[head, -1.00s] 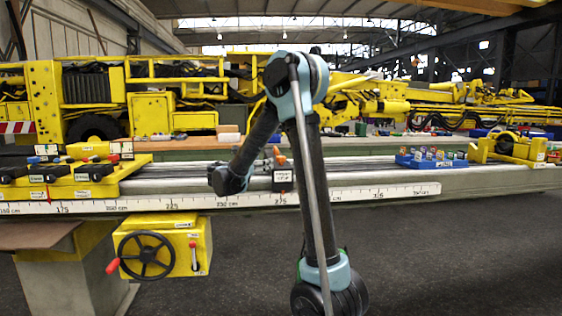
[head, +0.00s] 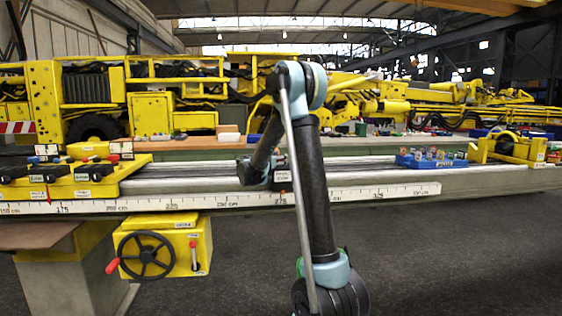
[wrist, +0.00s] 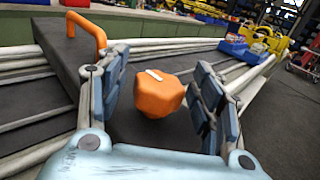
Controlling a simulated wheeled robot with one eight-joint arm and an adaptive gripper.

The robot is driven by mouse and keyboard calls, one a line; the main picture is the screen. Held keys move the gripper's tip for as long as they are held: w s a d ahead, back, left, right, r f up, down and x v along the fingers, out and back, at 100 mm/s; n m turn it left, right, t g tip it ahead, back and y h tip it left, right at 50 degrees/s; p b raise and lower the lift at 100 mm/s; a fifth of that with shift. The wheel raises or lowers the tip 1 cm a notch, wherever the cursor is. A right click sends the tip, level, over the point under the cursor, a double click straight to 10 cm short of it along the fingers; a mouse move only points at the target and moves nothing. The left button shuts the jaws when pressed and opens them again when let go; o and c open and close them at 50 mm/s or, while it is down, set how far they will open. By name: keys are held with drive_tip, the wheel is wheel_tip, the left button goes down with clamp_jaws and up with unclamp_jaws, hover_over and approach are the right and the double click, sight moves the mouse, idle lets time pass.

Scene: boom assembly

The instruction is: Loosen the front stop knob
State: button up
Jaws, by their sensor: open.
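In the wrist view an orange knob (wrist: 158,94) with a white mark on its top sits on a dark block (wrist: 133,126). My gripper (wrist: 160,92) is open, with one blue-padded finger on each side of the knob. Gaps show between the knob and both fingers. An orange handle (wrist: 86,32) stands on the same block, beyond the left finger. In the head view my arm hides the knob and most of the block; a white label of the stop (head: 282,176) shows beside my arm.
Long grey rails (head: 365,170) run along the bench. A blue bin of small parts (head: 432,160) and a yellow fixture (head: 508,148) stand to the right. Yellow blocks (head: 92,180) stand to the left. A black handwheel (head: 146,255) hangs below the scale.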

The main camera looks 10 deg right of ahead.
drive_tip(key=c, duration=1)
drive_tip(key=shift+c, duration=0.2)
